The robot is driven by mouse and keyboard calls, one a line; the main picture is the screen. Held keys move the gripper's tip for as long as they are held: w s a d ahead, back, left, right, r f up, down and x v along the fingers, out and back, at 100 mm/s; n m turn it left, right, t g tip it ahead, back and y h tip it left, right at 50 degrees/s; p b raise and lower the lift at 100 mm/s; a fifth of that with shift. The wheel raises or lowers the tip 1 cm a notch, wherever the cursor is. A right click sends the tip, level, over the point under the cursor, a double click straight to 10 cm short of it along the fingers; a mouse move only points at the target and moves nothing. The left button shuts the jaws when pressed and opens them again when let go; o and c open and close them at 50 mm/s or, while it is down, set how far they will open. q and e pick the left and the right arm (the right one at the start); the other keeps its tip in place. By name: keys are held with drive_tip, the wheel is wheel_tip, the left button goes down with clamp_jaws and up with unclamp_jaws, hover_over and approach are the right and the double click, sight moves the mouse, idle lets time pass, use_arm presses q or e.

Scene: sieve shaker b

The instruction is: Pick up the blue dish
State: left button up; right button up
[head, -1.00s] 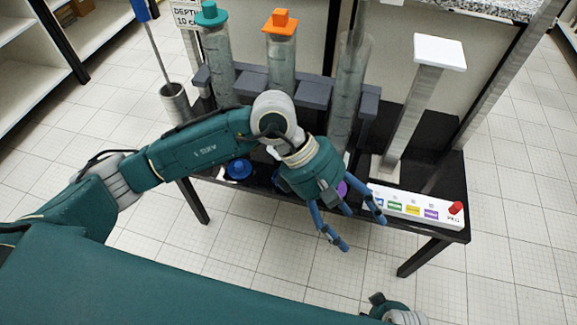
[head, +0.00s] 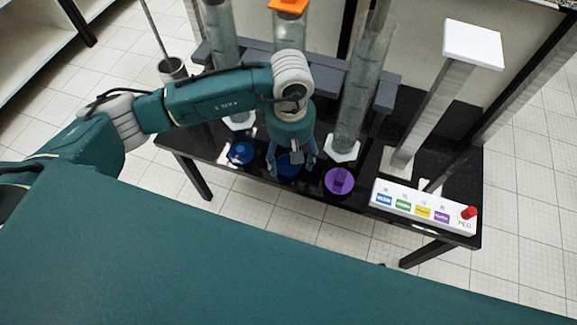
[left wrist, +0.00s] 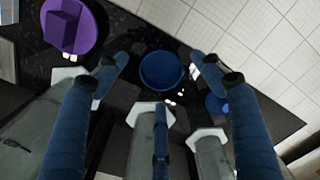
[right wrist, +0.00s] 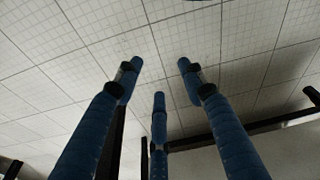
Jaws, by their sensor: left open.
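The blue dish (head: 289,169) is a round, shallow dish on the black table. In the left wrist view the blue dish (left wrist: 162,71) shows between and beyond my finger ends, apparently empty. My left gripper (head: 292,157) points down over it with fingers spread, open and holding nothing; the fingers and palm hide part of the dish in the head view. Whether a fingertip touches the dish I cannot tell. My right gripper (right wrist: 158,78) shows only in its own wrist view, with fingers apart and empty, above the tiled floor.
A purple piece (head: 338,181) lies right of the dish, and a smaller blue piece (head: 240,153) lies left. Tall clear cylinders (head: 362,95) stand close behind. A white panel with coloured labels (head: 424,207) and a white-topped column (head: 473,45) are at the right.

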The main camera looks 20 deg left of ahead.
sight(290, 170)
use_arm(q)
wheel_tip(290, 170, down, 4)
drive_tip(key=shift+w+r, duration=0.1)
drive_tip(key=shift+w, duration=0.05)
drive_tip(key=shift+f, duration=0.2)
drive_tip(key=c, duration=1)
use_arm(e)
drive_tip(key=shift+w+r, duration=0.35)
drive_tip(key=shift+r, duration=0.3)
use_arm(q)
drive_tip(key=shift+r, duration=0.1)
drive_tip(key=shift+c, duration=0.2)
